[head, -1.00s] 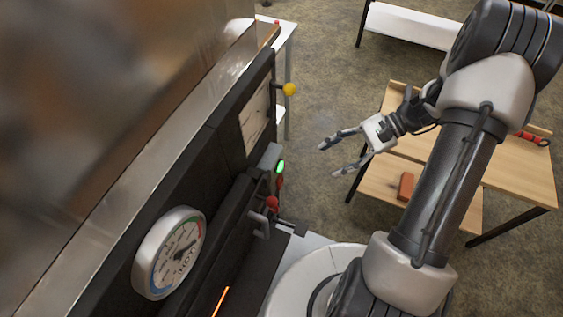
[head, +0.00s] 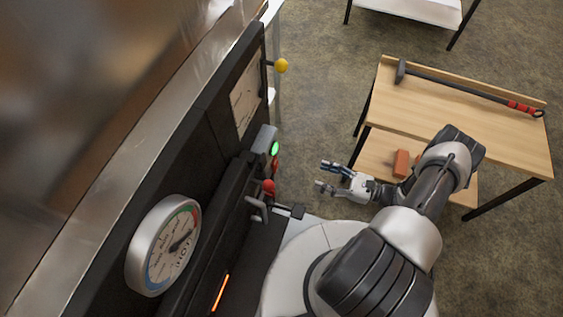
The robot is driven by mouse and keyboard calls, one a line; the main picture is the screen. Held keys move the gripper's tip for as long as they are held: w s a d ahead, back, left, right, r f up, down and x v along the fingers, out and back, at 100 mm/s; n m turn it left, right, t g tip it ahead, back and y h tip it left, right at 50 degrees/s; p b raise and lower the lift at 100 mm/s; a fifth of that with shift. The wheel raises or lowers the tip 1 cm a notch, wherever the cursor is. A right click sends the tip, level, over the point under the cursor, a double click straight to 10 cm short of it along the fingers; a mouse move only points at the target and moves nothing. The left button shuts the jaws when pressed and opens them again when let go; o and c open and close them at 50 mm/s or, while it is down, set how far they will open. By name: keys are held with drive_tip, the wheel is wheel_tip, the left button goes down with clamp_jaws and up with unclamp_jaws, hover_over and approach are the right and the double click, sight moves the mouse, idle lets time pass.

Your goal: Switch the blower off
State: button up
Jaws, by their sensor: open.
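A small grey box (head: 263,138) with a lit green lamp (head: 275,149) sits on the dark front of the evaporator; it looks like the blower's switch box. A small red part (head: 276,164) shows just below the lamp; its exact shape is too small to tell. My gripper (head: 323,174) is open and empty, to the right of the box and a little lower in the picture. Its fingers point left toward the evaporator front, with a clear gap between them and the box.
A red knob (head: 268,187) and grey handle stand out below the box. A yellow knob (head: 281,66) sticks out above. A round gauge (head: 163,246) is at lower left. A wooden table (head: 450,115) with a long-handled tool (head: 465,88) and a brick (head: 401,163) stands right.

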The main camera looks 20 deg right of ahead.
sight(275, 161)
drive_tip(key=b+x, duration=0.2)
drive_tip(key=x, duration=1.3)
drive_tip(key=shift+w+a, duration=0.1)
drive_tip(key=shift+a, duration=0.1)
drive_tip(key=c, duration=1.1)
drive_tip(key=shift+o, duration=0.2)
drive_tip(key=shift+d+f+t+y, duration=0.15)
drive_tip(key=shift+f+t+y, duration=0.2)
drive_tip(key=shift+y, duration=0.15)
drive_tip(key=shift+s+d+f+t+y, duration=0.15)
drive_tip(key=shift+s+t+y, duration=0.05)
drive_tip(key=shift+t+y, duration=0.45)
drive_tip(key=o, duration=1.1)
drive_tip(key=shift+c, duration=0.2)
